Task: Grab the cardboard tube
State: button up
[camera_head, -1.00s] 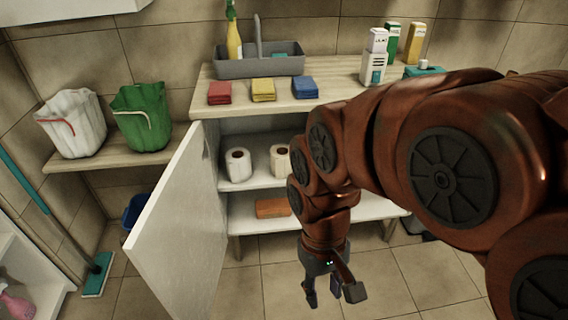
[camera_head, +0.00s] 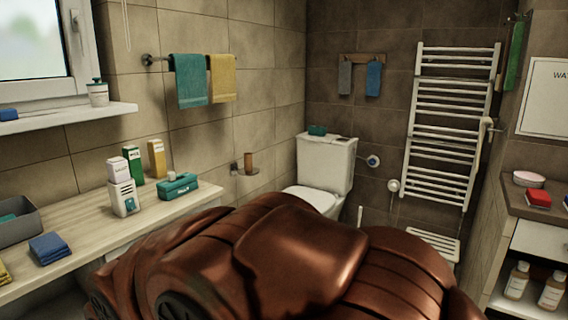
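A brown cardboard tube (camera_head: 249,163) stands upright on a small wall-mounted holder (camera_head: 236,170), left of the toilet. It is small in the picture and looks bare of paper. My arm fills the lower middle of the view, below the tube and apart from it in the picture. My gripper is out of view, so its state does not show.
A wooden counter (camera_head: 128,219) at left bears a teal box (camera_head: 178,186), bottles and cartons, blue cloths (camera_head: 48,248) and a grey caddy. The white toilet (camera_head: 325,170) stands at the back. A towel radiator (camera_head: 452,120) and a dark-topped cabinet (camera_head: 545,205) are at right.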

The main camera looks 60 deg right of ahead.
aim_at(247, 156)
jog(key=z, duration=2.65)
jog(key=i, duration=1.65)
jog(key=u, duration=2.55)
jog(key=i, duration=0.5)
jog(key=u, duration=0.05)
